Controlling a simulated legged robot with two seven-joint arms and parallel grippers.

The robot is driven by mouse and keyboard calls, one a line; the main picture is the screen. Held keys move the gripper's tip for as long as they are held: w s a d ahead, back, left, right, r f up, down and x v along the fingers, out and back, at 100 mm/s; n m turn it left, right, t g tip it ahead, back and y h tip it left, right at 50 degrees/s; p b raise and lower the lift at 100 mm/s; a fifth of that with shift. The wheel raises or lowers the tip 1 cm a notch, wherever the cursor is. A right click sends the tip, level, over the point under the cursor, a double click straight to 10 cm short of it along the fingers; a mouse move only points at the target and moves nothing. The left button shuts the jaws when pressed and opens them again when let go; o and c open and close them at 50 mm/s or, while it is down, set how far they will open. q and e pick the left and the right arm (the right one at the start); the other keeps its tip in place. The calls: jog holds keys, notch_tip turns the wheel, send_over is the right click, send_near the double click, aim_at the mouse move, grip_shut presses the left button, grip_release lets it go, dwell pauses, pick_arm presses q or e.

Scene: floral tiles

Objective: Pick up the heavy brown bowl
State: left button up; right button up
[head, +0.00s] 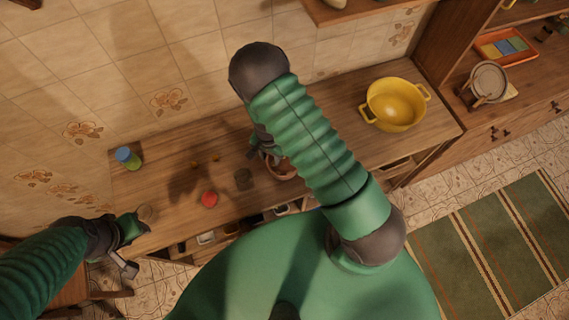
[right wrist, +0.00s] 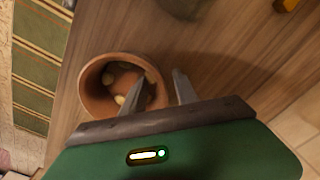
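The brown bowl (right wrist: 92,103) lies in the right wrist view, with a few small pale and brown pieces inside. In the head view the bowl (head: 284,172) stands on the wooden counter, partly hidden by my right arm. My right gripper (right wrist: 159,78) is open at the bowl's rim; one finger reaches over the inside and the other is outside the wall. A gap shows between the fingers and the wall; whether either touches cannot be told. My left gripper (head: 134,248) is at the counter's left front edge, away from the bowl; its fingers are unclear.
A tiled wall stands behind. Open shelves lie under the front edge.

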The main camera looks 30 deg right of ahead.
jog(key=shift+w+d+f, duration=0.1)
jog(key=shift+w+f, duration=0.05)
jog(key=shift+w, duration=0.05)
jog(key=c, duration=0.3)
jog(key=shift+w+a, duration=0.1)
jog(key=shift+a, duration=0.1)
grip_shut()
jog(key=shift+a, duration=0.1)
dwell(0.5)
